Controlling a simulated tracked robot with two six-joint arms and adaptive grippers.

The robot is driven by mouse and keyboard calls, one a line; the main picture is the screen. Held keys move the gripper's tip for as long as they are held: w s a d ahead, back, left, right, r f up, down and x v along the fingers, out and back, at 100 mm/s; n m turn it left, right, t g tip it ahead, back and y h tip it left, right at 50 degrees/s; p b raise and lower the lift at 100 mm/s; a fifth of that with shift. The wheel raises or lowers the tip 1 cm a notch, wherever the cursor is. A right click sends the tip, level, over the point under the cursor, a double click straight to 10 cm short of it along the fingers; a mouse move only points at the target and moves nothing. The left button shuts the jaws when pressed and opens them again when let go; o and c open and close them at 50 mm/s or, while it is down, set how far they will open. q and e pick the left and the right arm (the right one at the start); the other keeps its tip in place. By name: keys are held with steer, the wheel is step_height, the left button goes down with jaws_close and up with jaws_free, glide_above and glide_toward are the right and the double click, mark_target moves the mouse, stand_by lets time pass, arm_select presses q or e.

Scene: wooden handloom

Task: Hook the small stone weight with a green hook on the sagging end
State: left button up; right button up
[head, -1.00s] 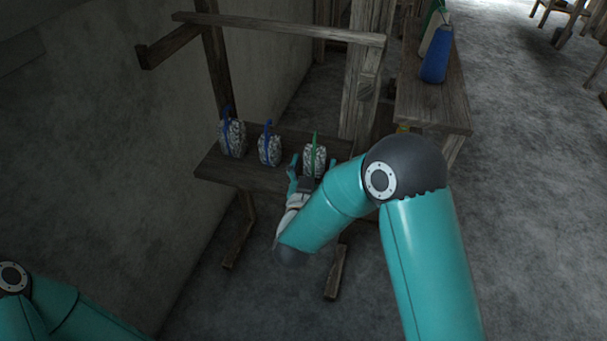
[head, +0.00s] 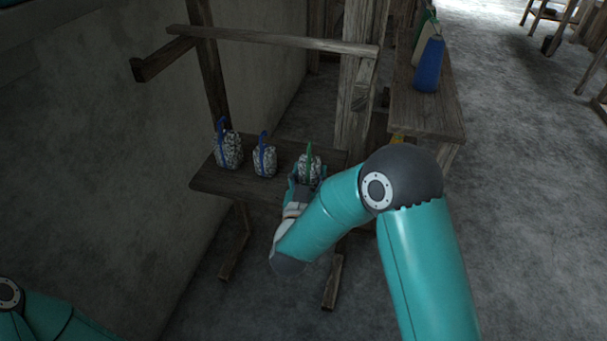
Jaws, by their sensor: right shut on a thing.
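The small stone weight with a green hook (head: 309,167) is at the right end of a wooden bench (head: 232,184) in the head view. My right gripper (head: 307,181) is shut on this weight from the near side; its fingers hide the weight's lower part. I cannot tell whether the weight still touches the bench. My left arm shows only at the lower left corner, and its gripper is out of view. The sagging end cannot be made out.
Two stone weights with blue hooks, a larger one (head: 228,152) and a smaller one (head: 264,161), stand left on the bench. A wooden rail (head: 270,39) crosses above. A wall is close at left.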

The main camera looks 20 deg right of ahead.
mark_target(308, 173)
steer(key=shift+r+p, duration=0.75)
steer(key=shift+r, duration=0.55)
steer(key=shift+b+v, duration=0.3)
steer(key=shift+v, duration=0.85)
steer(key=b+v, duration=0.2)
steer(key=v, duration=1)
